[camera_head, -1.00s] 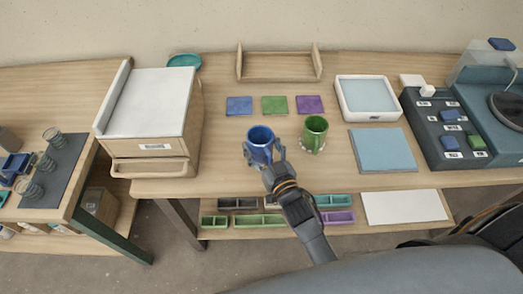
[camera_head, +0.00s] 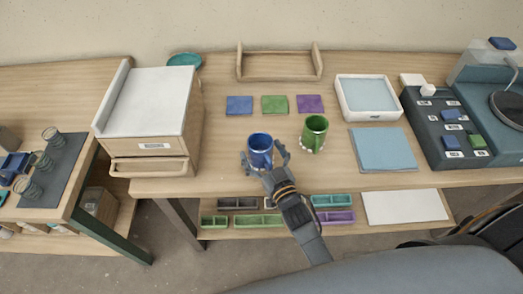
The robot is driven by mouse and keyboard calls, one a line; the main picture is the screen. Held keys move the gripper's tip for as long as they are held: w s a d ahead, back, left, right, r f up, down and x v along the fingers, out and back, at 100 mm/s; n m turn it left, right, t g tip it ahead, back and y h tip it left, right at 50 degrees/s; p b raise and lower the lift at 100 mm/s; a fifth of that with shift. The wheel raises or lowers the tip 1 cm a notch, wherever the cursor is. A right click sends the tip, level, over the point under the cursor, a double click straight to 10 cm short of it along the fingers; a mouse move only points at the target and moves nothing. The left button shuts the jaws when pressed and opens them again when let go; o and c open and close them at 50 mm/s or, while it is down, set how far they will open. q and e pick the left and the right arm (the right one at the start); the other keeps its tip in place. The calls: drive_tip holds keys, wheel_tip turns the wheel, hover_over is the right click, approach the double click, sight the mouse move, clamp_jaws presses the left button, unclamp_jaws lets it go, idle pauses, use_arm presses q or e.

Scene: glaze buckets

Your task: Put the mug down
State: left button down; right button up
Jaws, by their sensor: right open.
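A blue mug (camera_head: 260,147) stands upright near the front edge of the wooden table, left of a green mug (camera_head: 314,132). My right gripper (camera_head: 265,158) is open, with one finger on each side of the blue mug and visible gaps between fingers and mug. A blue square (camera_head: 239,105), a green square (camera_head: 275,104) and a purple square (camera_head: 310,104) lie flat in a row behind the mugs. My left gripper is not in view.
A white-topped drawer box (camera_head: 153,105) stands on the left. A white tray (camera_head: 342,97) and a blue-grey pad (camera_head: 385,150) lie to the right. A wooden rack (camera_head: 279,77) stands at the back. Shallow coloured bins (camera_head: 334,201) sit on the lower shelf.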

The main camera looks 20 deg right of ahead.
drive_tip(key=shift+r, duration=0.15)
drive_tip(key=s+d+b, duration=0.1)
drive_tip(key=s, duration=1.1)
drive_tip(key=shift+d, duration=0.15)
